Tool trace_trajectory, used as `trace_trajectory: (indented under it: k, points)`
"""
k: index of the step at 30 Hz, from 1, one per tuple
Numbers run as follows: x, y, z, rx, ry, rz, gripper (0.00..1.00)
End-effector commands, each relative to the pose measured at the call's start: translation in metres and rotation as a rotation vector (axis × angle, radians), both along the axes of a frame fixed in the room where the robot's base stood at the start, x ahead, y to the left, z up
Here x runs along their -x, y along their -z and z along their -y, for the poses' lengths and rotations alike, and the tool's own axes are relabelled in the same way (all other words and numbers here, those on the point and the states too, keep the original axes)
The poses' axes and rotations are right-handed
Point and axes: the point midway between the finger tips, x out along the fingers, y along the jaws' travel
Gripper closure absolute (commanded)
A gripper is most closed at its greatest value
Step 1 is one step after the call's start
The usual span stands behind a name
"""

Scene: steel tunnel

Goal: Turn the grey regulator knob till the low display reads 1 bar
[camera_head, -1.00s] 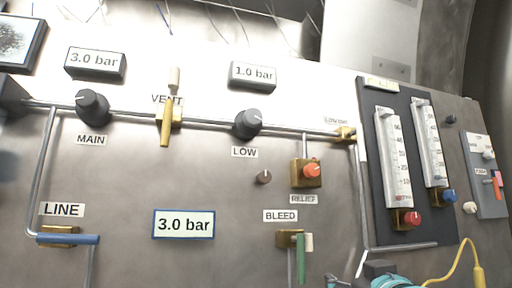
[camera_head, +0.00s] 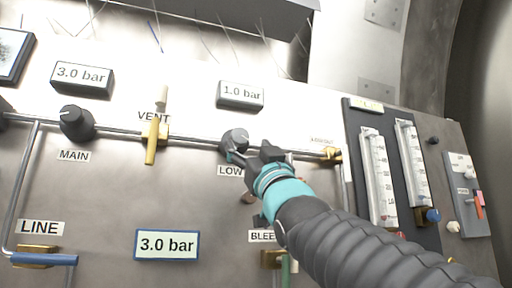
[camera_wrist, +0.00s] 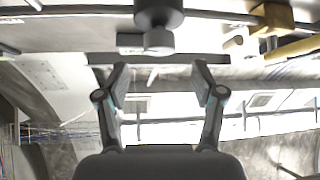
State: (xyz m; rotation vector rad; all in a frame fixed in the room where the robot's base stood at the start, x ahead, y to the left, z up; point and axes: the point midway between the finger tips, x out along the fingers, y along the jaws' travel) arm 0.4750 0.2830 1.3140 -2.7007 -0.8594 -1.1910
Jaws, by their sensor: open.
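The grey LOW regulator knob (camera_head: 235,138) is on the panel, below the low display (camera_head: 241,94), which reads 1.0 bar. My gripper (camera_head: 246,153) is at the knob's lower right in the head view, one finger overlapping its lower edge. Whether it touches the knob cannot be told. In the wrist view a dark round knob, apparently the LOW one (camera_wrist: 158,14), is at the top centre. The open fingers of my gripper (camera_wrist: 161,78) show below it, apart from each other with nothing between them. My gripper and arm partly hide the LOW label and hide the relief valve.
The MAIN knob (camera_head: 76,123) and its 3.0 bar display (camera_head: 82,78) are at left. The yellow VENT handle (camera_head: 152,141) stands close left of the LOW knob. A lower display (camera_head: 167,245) reads 3.0 bar. Flow tubes (camera_head: 378,178) stand at right.

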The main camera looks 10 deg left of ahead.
Motion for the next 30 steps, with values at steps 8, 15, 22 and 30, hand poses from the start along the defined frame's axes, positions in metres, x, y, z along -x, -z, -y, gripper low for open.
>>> trace_trajectory:
  k: [8,15,22,30]
  points:
    - [-0.025,-0.035,-0.021,0.001,0.001,0.000,0.32]
    - [-0.035,-0.045,-0.029,0.001,0.001,0.000,0.32]
    - [-0.035,-0.045,-0.030,0.000,0.002,-0.001,0.32]
    - [-0.035,-0.045,-0.030,0.000,0.002,-0.001,0.82]
